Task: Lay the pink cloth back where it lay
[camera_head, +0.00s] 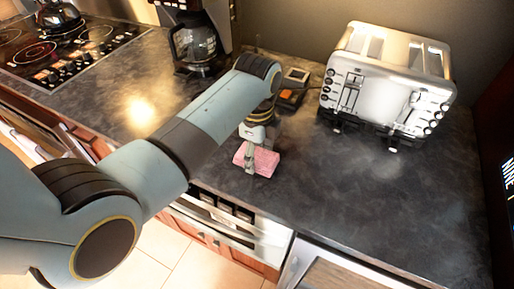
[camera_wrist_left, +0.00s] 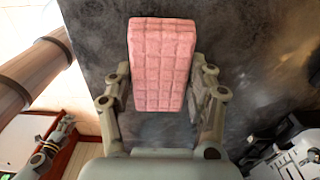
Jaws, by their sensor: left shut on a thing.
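The pink cloth (camera_head: 257,159) is a small, thick folded block with a quilted surface, near the counter's front edge in the head view. My left gripper (camera_head: 249,165) comes down over it from above and is shut on it. In the left wrist view the cloth (camera_wrist_left: 161,64) stands lengthwise between the two fingers of the left gripper (camera_wrist_left: 159,98). Whether its underside touches the counter cannot be told.
A silver toaster (camera_head: 388,80) stands at the back right of the dark counter (camera_head: 340,190). A coffee maker (camera_head: 197,45) is at the back, and a stove (camera_head: 60,50) with a kettle (camera_head: 57,14) is at the left. The counter right of the cloth is clear.

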